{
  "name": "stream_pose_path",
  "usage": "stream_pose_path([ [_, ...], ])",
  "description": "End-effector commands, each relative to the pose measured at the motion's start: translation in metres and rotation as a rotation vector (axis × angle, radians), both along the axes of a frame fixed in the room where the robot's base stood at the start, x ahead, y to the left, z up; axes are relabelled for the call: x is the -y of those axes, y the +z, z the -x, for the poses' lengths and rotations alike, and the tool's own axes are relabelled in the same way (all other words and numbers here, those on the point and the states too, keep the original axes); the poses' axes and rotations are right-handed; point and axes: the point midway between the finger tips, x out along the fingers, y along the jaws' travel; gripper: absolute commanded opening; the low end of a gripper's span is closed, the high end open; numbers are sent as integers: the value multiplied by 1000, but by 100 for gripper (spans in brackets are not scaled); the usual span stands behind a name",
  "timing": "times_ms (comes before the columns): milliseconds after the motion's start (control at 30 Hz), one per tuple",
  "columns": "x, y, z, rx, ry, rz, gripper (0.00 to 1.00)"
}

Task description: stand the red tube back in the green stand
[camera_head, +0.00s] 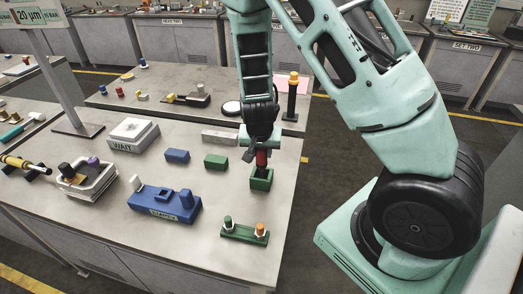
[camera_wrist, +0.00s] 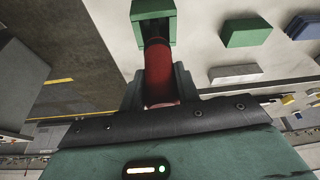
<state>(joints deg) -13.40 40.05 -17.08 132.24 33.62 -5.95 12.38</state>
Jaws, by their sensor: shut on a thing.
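The red tube (camera_head: 261,158) is held upright by my gripper (camera_head: 261,152), which is shut on it. The green stand (camera_head: 261,184) is a small open-topped green block near the right edge of the bench, directly below the tube. In the wrist view the red tube (camera_wrist: 159,72) runs from between my fingers (camera_wrist: 160,88) to the green stand (camera_wrist: 153,14), and its far end overlaps the stand's opening. I cannot tell how deep the tube's lower end sits, as the stand's walls hide it.
A green block (camera_head: 216,162), a blue block (camera_head: 177,156) and a grey bar (camera_head: 220,137) lie left of the stand. A blue fixture (camera_head: 164,203) and a WAIT block (camera_head: 133,134) stand further left.

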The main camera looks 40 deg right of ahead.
Motion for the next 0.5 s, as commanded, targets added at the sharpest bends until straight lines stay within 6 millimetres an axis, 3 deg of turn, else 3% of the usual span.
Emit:
stream_pose_path([
  [400, 0, -13, 0, 0, 0, 0, 0],
  [433, 0, -12, 0, 0, 0, 0, 40],
  [500, 0, -11, 0, 0, 0, 0, 57],
])
